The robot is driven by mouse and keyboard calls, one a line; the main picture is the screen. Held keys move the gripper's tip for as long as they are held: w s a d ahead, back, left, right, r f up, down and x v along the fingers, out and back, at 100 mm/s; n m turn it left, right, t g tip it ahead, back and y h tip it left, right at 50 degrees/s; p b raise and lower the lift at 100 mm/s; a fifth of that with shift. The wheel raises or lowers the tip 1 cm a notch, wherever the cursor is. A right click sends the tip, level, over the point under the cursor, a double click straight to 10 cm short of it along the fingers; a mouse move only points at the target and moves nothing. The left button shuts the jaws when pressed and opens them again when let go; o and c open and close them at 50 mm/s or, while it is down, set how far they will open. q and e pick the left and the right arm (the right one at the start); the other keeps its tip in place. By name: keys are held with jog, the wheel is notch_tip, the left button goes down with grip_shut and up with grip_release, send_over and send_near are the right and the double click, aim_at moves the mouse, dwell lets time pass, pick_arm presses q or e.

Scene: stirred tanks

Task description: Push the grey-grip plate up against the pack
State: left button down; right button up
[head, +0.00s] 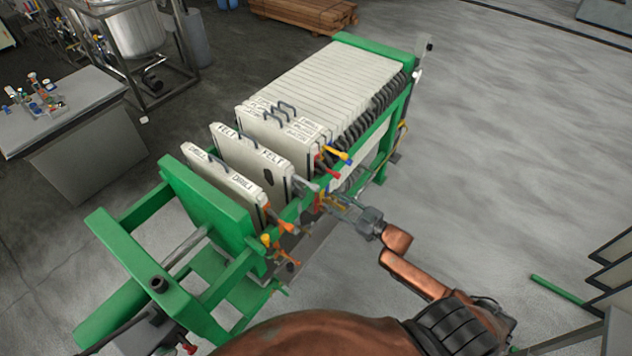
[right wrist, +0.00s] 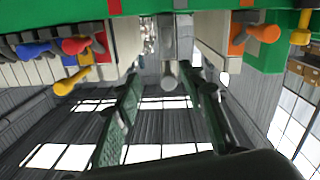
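The plate with the grey grip (head: 305,184), marked FELT (head: 245,153), hangs in the green press frame. Gaps separate it from the pack (head: 325,95) behind and the DRILL plate (head: 222,178) in front. In the right wrist view the grey grip (right wrist: 169,80) points toward the camera, between the finger lines. My right gripper (head: 328,201) is beside the frame, just right of the grey grip. Its two fingers stand apart in the right wrist view (right wrist: 166,92). Whether either finger touches the grip or plate I cannot tell. My left gripper is not in view.
Orange grips (head: 280,222) are on the DRILL plate's side. Yellow (head: 338,153), red and blue grips are at the pack's near end. A grey bench (head: 75,110) stands at left, a steel tank (head: 135,30) behind it.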

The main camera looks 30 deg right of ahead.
aim_at(319, 189)
jog(key=r, duration=0.2)
jog(key=a+r, duration=0.1)
jog(key=shift+w+a+y, duration=0.1)
jog(key=shift+w+y, duration=0.2)
jog(key=shift+w, duration=0.1)
jog(key=p+x, duration=0.1)
jog(key=x, duration=0.6)
jog(key=shift+w+f, duration=0.1)
jog(key=shift+w, duration=0.05)
jog(key=shift+c, duration=0.5)
grip_shut()
